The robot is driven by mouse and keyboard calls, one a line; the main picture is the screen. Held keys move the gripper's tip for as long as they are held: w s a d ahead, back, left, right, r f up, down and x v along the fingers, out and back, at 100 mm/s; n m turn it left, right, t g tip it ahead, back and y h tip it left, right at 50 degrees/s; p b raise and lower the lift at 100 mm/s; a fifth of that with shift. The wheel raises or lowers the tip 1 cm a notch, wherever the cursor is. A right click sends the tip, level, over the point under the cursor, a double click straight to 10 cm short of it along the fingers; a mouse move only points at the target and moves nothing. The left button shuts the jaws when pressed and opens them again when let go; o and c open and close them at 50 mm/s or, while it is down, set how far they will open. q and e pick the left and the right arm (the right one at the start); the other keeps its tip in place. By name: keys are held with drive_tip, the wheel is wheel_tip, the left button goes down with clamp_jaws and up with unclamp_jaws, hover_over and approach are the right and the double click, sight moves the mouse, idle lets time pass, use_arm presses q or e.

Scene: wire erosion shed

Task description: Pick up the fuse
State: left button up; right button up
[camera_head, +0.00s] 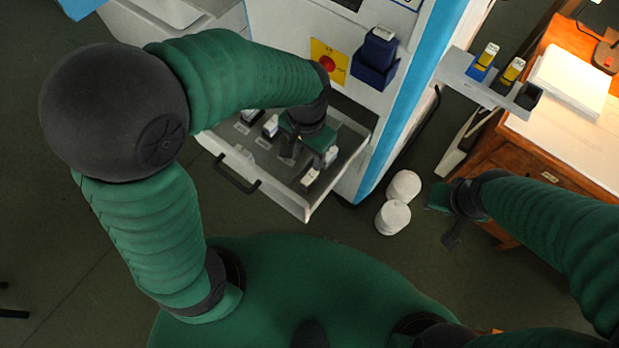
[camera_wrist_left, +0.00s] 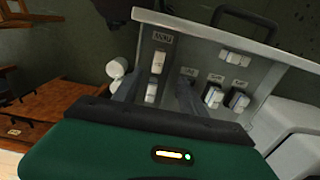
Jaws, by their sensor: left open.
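Several small white, fuse-like pieces lie or stand in the open drawer (camera_head: 215,143); I cannot tell for sure which one is the fuse. My left gripper (camera_head: 306,160) is open and reaches down into the drawer. In the left wrist view, a white piece (camera_wrist_left: 151,92) shows between its two grey fingers (camera_wrist_left: 157,95), apparently not gripped. Another white piece (camera_wrist_left: 158,62) lies just beyond it, by a label. In the head view, a white piece (camera_head: 310,177) shows beside the fingers. My right gripper (camera_head: 447,220) hangs away from the drawer, its jaw gap unclear.
Other white pieces on dark bases (camera_wrist_left: 213,96) stand in the drawer. The white cabinet (camera_head: 290,35) rises behind it. A side shelf (camera_head: 462,67) holds yellow-and-white pieces. Two white rolls (camera_head: 393,217) stand on the floor near the wooden desk (camera_head: 520,150).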

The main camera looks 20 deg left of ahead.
sight(310, 176)
use_arm(q)
wheel_tip(310, 176, down, 11)
drive_tip(key=b, duration=0.3)
drive_tip(key=shift+r, duration=0.1)
drive_tip(key=f, duration=0.2)
drive_tip(key=f+b, duration=0.1)
drive_tip(key=f, duration=0.1)
drive_tip(key=w+f, duration=0.1)
drive_tip(key=f, duration=0.1)
drive_tip(key=shift+d, duration=0.25)
drive_tip(key=shift+s, duration=0.1)
drive_tip(key=shift+c, duration=1)
clamp_jaws()
